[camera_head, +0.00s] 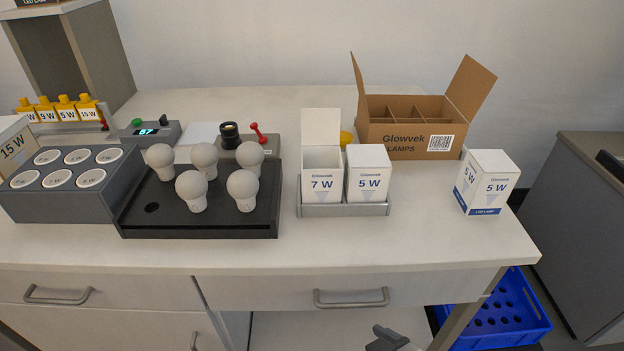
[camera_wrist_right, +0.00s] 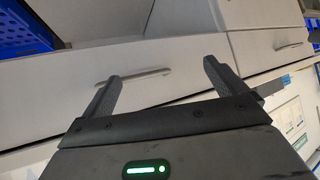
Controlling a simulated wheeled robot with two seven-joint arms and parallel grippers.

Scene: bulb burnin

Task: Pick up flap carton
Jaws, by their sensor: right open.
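A white 7 W carton (camera_head: 322,178) stands upright in a grey metal holder (camera_head: 345,210), its top open and its flap raised at the back. A closed white 5 W carton (camera_head: 368,174) stands beside it on the right in the same holder. My right gripper (camera_wrist_right: 163,74) is open and empty in the right wrist view, facing the drawer fronts. In the head view, part of my right arm or gripper (camera_head: 390,340) shows at the bottom edge, in front of and below the table top, well away from the cartons. My left gripper is not in view.
A brown divided box (camera_head: 410,140) with raised flaps stands behind the holder. Another 5 W carton (camera_head: 486,183) stands at the right. A black tray (camera_head: 130,215) with several bulbs lies left of the holder. The table front (camera_head: 400,240) is clear.

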